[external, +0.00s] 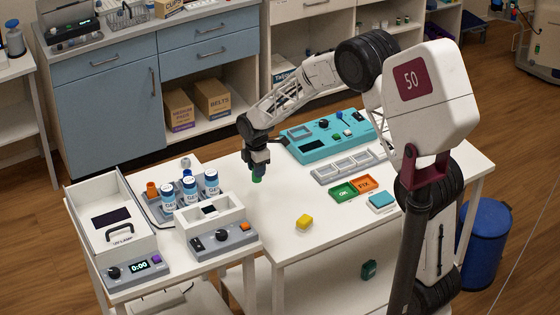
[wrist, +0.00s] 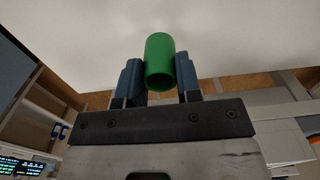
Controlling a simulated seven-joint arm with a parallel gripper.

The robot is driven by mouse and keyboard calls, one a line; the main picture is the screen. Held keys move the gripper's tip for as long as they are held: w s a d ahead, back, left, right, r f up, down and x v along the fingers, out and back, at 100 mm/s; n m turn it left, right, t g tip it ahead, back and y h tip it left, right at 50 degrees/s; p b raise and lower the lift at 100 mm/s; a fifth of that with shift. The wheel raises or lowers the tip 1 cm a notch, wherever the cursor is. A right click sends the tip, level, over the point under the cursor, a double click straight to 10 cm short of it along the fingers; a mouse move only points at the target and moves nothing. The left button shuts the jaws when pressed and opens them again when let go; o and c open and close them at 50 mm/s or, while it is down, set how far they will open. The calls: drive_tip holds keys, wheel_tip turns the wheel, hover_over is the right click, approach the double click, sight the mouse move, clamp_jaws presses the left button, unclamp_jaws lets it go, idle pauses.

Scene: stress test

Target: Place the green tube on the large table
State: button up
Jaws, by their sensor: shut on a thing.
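The green tube (wrist: 158,60) is held between the two blue fingers of my gripper (wrist: 160,80) in the wrist view. In the external view my gripper (external: 257,170) points down near the left edge of the large white table (external: 285,215), and only the green tip of the tube (external: 257,179) shows below the fingers. I cannot tell whether the tube touches the tabletop or hangs just above it.
A smaller table on the left holds an open white box (external: 110,215), several white-and-blue bottles (external: 190,187) and a grey device (external: 222,240). The table's front middle is mostly clear.

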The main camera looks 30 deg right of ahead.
idle(0.3)
drive_tip(key=shift+f, duration=1.75)
drive_tip(key=shift+f, duration=0.15)
drive_tip(key=o, duration=0.9)
drive_tip(key=shift+r, duration=0.2)
wheel_tip(320, 180, up, 12)
